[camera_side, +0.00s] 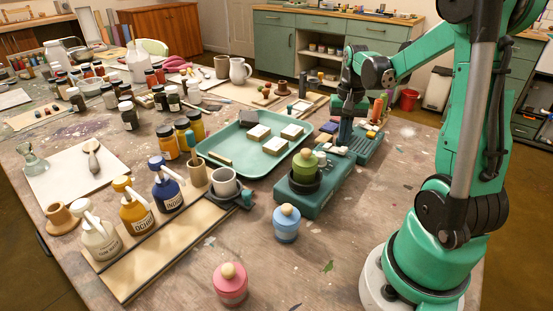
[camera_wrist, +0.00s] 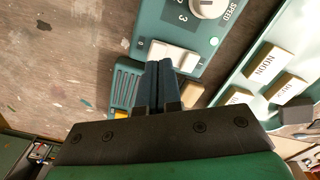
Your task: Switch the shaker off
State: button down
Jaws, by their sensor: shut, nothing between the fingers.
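The shaker (camera_side: 318,200) is a long teal box on the table, with a green jar (camera_side: 305,164) in a dark holder on its near end. In the wrist view its panel (camera_wrist: 198,42) shows a white speed knob (camera_wrist: 208,7), a white rocker switch (camera_wrist: 180,58) and a small pale lamp (camera_wrist: 214,41). My gripper (camera_wrist: 159,66) is shut and empty, pointing down at the rocker. Its fingertips overlap part of the rocker in the wrist view; I cannot tell whether they touch it. The side view shows my gripper (camera_side: 345,139) over the shaker's far end. Which way the rocker is tipped is unclear.
A ribbed teal rack (camera_side: 369,148) stands close to the right of the shaker. A blue jar (camera_side: 286,224) and a pink jar (camera_side: 230,285) stand nearer the front. The table's right front is bare.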

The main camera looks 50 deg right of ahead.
aim_at(341, 148)
jog(key=shift+f, duration=1.15)
dwell(0.4)
jog(key=shift+r, duration=3.55)
jog(key=w+a+n+t, duration=0.1)
jog(key=a+n, duration=0.1)
jog(key=a, duration=0.2)
jog(key=w+a+r+n+t+h, duration=0.1)
jog(key=a+n, duration=0.1)
jog(key=a, duration=0.2)
jog(key=w+a+n+t, duration=0.1)
jog(key=a+n, duration=0.1)
jog(key=a, duration=0.1)
jog(key=shift+w+a+r, duration=0.25)
jog(key=shift+w+a, duration=0.1)
jog(key=shift+a, duration=0.05)
jog(key=a+n+t+y, duration=0.1)
jog(key=a+n+t, duration=0.3)
jog(key=a, duration=0.7)
jog(key=shift+s+f+n, duration=0.25)
jog(key=shift+f+n, duration=0.05)
jog(key=shift+n, duration=0.7)
